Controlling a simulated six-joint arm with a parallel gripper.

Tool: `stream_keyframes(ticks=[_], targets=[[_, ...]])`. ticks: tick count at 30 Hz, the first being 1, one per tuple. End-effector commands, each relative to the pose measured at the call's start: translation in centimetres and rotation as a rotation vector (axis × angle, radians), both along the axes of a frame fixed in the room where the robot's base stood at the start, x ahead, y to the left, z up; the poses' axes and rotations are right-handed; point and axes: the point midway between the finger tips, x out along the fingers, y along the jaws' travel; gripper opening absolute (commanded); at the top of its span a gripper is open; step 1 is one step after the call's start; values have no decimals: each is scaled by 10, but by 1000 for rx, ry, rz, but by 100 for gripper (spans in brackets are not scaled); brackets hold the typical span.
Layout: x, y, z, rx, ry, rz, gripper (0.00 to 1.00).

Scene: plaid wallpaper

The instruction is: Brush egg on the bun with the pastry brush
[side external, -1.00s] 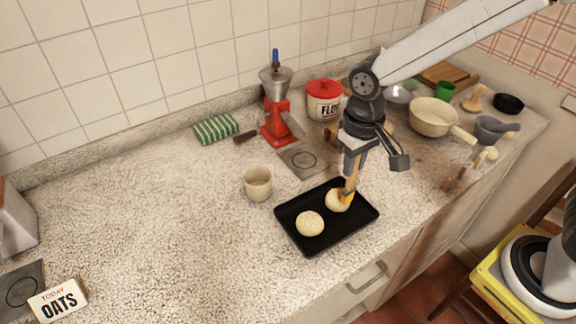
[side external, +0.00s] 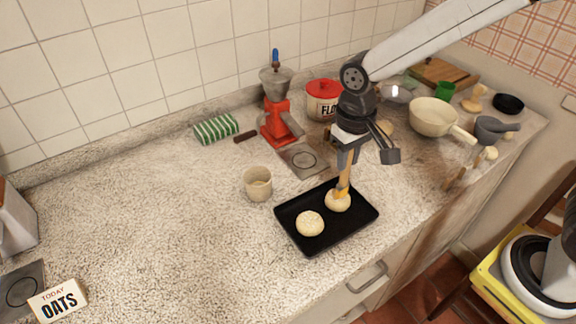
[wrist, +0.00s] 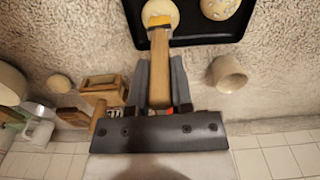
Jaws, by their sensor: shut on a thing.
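My gripper (side external: 347,158) is shut on the wooden handle of the pastry brush (side external: 344,174), which points down with its yellow-orange bristles at the lower end. The brush also shows in the wrist view (wrist: 159,62), between my fingers (wrist: 161,85). The bristles overlap the top of the right-hand bun (side external: 338,203) and appear to touch it; in the wrist view this bun (wrist: 160,14) is partly behind them. A second, speckled bun (side external: 310,223) lies to its left. Both buns are on a black baking tray (side external: 354,225). A beige cup (side external: 257,184) stands left of the tray; its contents are unclear.
A red grinder (side external: 279,122), a flour canister (side external: 323,101) and a green striped cloth (side external: 216,129) stand along the wall. A pan (side external: 434,117) and a mortar (side external: 492,130) are at the right.

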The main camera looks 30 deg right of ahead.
Motion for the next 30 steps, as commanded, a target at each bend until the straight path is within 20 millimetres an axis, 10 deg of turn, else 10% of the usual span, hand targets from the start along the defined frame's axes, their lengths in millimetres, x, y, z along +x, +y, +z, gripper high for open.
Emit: stream_keyframes(ticks=[30], targets=[[-18, 0, 1, 0, -1, 0, 0]])
